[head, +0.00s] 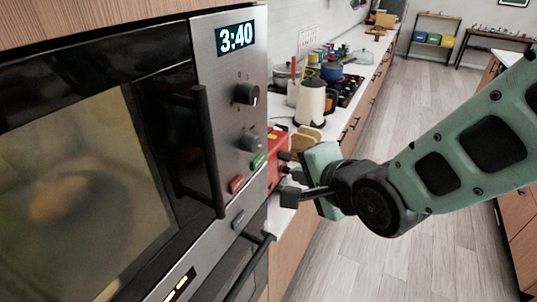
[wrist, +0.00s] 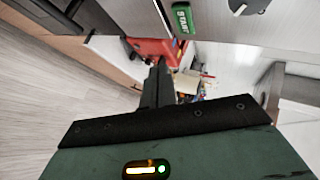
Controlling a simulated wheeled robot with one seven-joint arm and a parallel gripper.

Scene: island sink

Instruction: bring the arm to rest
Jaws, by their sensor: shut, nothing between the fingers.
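My gripper (head: 289,176) is at the end of my green arm in the head view, just right of the microwave's control panel, near its green and red buttons. In the wrist view my gripper (wrist: 157,75) has its dark fingers together with nothing between them. The green START button (wrist: 183,20) shows close beyond the fingers. My arm reaches in from the right over the aisle.
The built-in microwave (head: 205,130) fills the left, with a shut door, a long dark handle and a blurred brown item behind the glass. A red toaster (head: 277,150) stands just behind my gripper on the counter (head: 282,218). The floor aisle (head: 365,262) is clear.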

